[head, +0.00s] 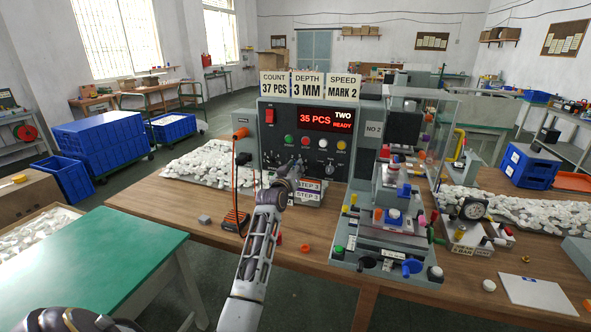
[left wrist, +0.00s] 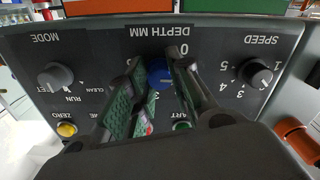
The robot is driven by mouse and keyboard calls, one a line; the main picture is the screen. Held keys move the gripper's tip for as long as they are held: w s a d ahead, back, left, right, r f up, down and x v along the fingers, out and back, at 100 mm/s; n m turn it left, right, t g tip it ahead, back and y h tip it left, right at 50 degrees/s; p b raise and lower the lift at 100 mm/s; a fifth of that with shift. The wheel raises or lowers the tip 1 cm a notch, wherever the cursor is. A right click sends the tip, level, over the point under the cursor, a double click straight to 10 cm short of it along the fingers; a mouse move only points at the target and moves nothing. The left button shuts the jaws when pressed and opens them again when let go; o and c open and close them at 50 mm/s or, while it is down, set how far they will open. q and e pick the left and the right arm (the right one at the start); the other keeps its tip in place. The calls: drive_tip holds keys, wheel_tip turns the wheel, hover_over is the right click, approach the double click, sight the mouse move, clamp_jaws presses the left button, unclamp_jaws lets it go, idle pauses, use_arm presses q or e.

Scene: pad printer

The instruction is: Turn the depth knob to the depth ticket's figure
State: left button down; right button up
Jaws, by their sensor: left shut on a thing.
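The blue depth knob (left wrist: 159,74) sits under the label DEPTH MM, upside down in the left wrist view. My left gripper (left wrist: 162,80) has its two green-padded fingers on either side of the knob, shut on it. In the head view my left gripper (head: 292,170) reaches the front panel of the grey control box (head: 270,142) and hides the depth knob. The depth ticket (head: 306,84) on top of the box reads 3 MM. A 0 shows on the dial beside the knob; the fingers hide most other figures, and I cannot tell the knob's setting. My right gripper is not in view.
The speed knob (left wrist: 259,73) and mode knob (left wrist: 55,77) flank the depth knob closely. The pad printer (head: 395,205) stands right of the box. White parts lie in a tray (head: 205,164) to the left.

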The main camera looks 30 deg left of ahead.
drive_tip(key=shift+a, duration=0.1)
use_arm(q)
drive_tip(key=m+p, duration=0.7)
drive_tip(key=m, duration=1.2)
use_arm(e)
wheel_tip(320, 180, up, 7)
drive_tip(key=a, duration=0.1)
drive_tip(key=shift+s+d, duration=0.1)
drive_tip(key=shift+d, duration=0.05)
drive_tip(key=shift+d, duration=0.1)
